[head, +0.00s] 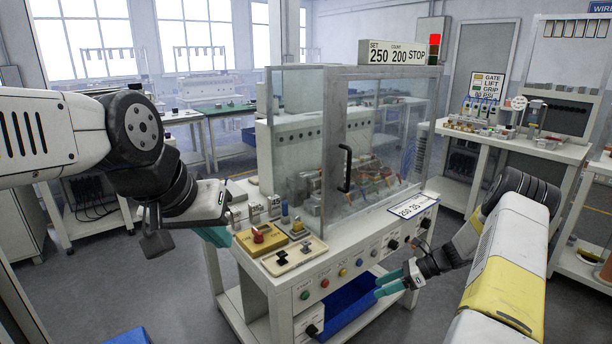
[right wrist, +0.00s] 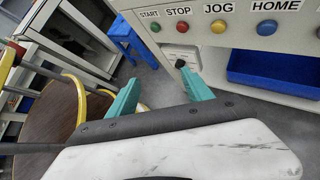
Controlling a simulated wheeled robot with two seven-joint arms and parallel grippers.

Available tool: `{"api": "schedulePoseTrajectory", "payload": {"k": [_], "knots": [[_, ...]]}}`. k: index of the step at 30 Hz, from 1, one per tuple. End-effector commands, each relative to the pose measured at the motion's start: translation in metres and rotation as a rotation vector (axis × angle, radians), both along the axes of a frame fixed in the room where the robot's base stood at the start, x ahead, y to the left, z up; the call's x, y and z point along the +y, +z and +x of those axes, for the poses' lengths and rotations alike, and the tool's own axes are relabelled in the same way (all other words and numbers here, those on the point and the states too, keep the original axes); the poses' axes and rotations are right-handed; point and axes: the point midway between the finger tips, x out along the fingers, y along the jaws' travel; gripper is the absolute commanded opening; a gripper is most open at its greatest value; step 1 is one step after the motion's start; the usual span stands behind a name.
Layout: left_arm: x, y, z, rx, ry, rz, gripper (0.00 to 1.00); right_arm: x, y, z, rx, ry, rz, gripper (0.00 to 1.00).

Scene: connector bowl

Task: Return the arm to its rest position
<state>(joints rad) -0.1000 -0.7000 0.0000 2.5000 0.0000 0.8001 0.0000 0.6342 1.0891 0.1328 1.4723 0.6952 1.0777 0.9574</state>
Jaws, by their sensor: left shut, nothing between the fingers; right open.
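My left gripper (head: 218,236) hangs at the left of the machine bench in the head view, its teal fingers shut with nothing seen between them. My left arm comes in from the left edge above it. My right gripper (head: 388,285) is in front of the bench's lower right side, teal fingers pointing left. In the right wrist view its two teal fingers (right wrist: 162,95) stand wide apart and empty, below the row of buttons. The bench (head: 281,288) carries a clear-walled enclosure (head: 400,150) with a black handle.
A blue bin (head: 345,308) sits on the bench's lower shelf; the right gripper is close to it in the head view. A red knob on a yellow box (head: 262,238) stands on the front ledge. A brown round seat (right wrist: 48,130) is at left in the wrist view.

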Motion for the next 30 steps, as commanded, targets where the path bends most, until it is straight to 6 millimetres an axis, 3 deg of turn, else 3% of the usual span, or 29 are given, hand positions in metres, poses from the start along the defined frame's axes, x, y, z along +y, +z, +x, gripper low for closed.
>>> {"api": "schedulePoseTrajectory", "payload": {"k": [1, 3, 8, 15, 24, 30], "knots": [[0.000, 0.000, 0.000, 0.000, 0.000, 0.000, 0.00, 0.005, 0.031, 0.002, -0.062, 0.070, -0.054, 0.59], [0.000, 0.000, 0.000, 0.000, 0.000, 0.000, 0.00, 0.012, 0.066, -0.001, -0.140, 0.163, -0.122, 0.59], [0.000, 0.000, 0.000, 0.000, 0.000, 0.000, 0.00, 0.030, 0.142, -0.016, -0.319, 0.377, -0.272, 0.59], [0.000, 0.000, 0.000, 0.000, 0.000, 0.000, 0.00, 0.059, 0.243, -0.061, -0.589, 0.692, -0.484, 0.59], [0.000, 0.000, 0.000, 0.000, 0.000, 0.000, 0.00, 0.087, 0.335, -0.144, -0.922, 1.070, -0.731, 0.59], [0.000, 0.000, 0.000, 0.000, 0.000, 0.000, 0.00, 0.097, 0.370, -0.206, -1.140, 1.309, -0.893, 0.59]]}}
